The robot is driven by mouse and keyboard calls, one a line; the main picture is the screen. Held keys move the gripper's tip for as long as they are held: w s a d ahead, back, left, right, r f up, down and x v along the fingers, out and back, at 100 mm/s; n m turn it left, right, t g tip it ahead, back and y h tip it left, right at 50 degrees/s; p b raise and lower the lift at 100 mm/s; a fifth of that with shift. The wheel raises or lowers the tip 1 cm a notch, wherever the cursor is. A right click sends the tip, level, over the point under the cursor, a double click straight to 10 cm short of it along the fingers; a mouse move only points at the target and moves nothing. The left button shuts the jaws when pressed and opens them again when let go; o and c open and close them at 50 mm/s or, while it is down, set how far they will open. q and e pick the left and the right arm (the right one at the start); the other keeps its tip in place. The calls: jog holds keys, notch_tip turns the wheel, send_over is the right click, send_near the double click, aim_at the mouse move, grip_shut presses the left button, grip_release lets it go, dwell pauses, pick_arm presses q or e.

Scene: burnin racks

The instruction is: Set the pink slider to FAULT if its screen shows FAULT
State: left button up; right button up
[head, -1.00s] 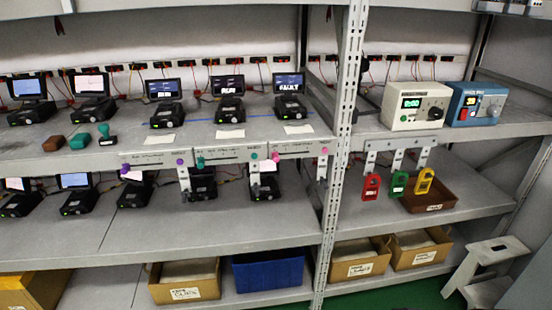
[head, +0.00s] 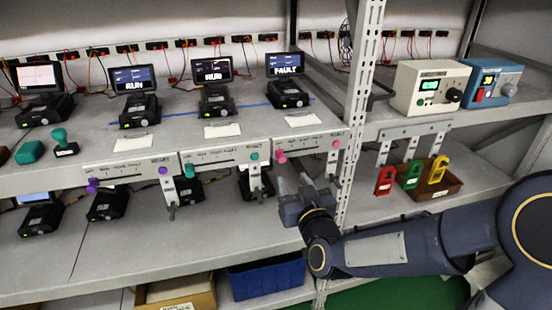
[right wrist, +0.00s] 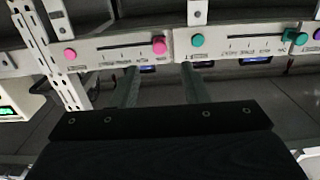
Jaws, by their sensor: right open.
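The screen (head: 285,64) above the pink slider's strip reads FAULT. The pink slider (head: 280,157) sits at the left end of its strip (head: 308,150). A pink round mark (head: 336,144) is at the strip's right end. In the right wrist view, which looks turned about, the slider (right wrist: 158,45) shows near the strip's right end. My right gripper (head: 294,184) is open and empty, just below the strip. In the wrist view its fingers (right wrist: 160,70) point towards the strip, with the slider between and beyond them, seemingly apart. My left gripper is out of view.
The teal slider (head: 189,170) and purple slider (head: 93,185) are on neighbouring strips. A bracket hangs close to the gripper's left. The rack post (head: 355,130) stands to its right. A blue bin (head: 265,277) is below. Padlock-like tags and a brown tray (head: 450,190) are at right.

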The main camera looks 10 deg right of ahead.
aim_at(283, 160)
jog(key=w+p, duration=0.1)
jog(key=w, duration=0.7)
jog(key=shift+a+r, duration=0.1)
grip_shut()
